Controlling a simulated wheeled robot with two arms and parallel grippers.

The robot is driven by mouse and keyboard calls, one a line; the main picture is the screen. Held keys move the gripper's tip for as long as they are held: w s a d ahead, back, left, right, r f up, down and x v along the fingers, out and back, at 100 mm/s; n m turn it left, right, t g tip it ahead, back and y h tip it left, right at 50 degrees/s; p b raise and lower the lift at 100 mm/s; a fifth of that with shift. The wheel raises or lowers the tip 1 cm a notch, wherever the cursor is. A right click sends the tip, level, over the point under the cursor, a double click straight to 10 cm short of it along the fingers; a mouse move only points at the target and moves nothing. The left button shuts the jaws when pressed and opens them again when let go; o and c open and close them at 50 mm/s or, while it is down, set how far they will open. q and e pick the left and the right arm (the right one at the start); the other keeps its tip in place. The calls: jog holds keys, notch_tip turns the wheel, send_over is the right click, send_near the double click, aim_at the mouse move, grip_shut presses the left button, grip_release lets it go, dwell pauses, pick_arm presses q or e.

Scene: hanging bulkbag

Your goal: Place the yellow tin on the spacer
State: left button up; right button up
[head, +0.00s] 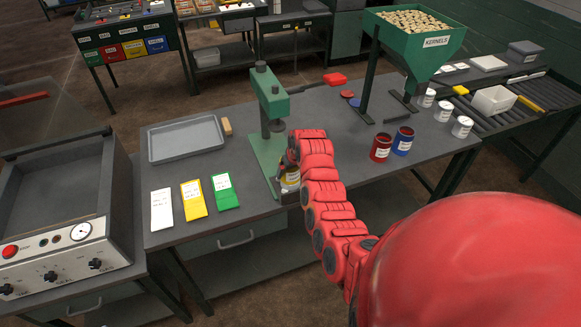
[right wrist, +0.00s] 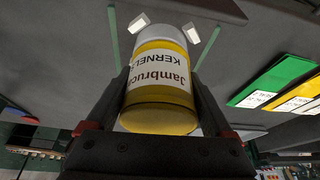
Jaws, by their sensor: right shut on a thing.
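The yellow tin (head: 291,178) is in my right gripper (head: 286,163), in front of the green press (head: 270,105) at the front edge of the bench. In the right wrist view the yellow tin (right wrist: 160,85), with a white label and pale lid, sits between both fingers of my right gripper (right wrist: 160,78). That view is turned over, so the label reads upside down. A dark piece shows just under the tin in the head view; I cannot tell whether it is the spacer or whether the tin touches it. My left gripper is not in view.
A grey tray (head: 186,139) and a small tan block (head: 226,126) lie left of the press. White, yellow and green (head: 224,191) cards lie at the front left. Red (head: 381,147) and blue (head: 402,141) tins stand right of my arm, near a kernel hopper (head: 415,40).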

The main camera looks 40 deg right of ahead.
jog(key=shift+f, duration=0.1)
jog(key=shift+f+b, duration=0.15)
jog(key=shift+b, duration=0.15)
jog(key=o, duration=1.2)
jog(key=shift+o, duration=0.2)
